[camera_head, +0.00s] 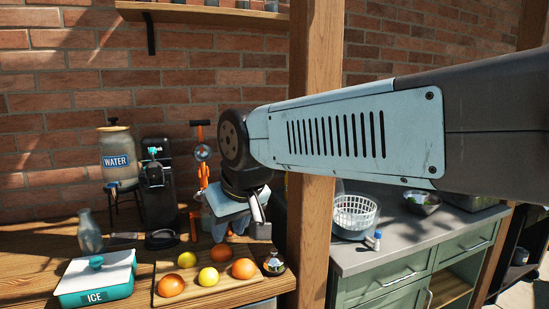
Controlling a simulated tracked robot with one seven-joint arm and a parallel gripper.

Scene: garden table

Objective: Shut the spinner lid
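The spinner (355,214) stands on the grey counter at the right, just past the wooden post. I see a white slotted basket inside a bowl, and its top looks uncovered. The post hides its left edge, and I cannot make out the lid for sure. My arm reaches in from the right, above the spinner and across the post. My gripper (259,224) hangs at the arm's end, left of the post, over the wooden table and apart from the spinner. It is small and partly hidden by my wrist, so its fingers cannot be read.
The wooden post (313,225) rises between table and counter. A fruit board (215,292), ice box (95,281) and water dispenser (117,154) are at left.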

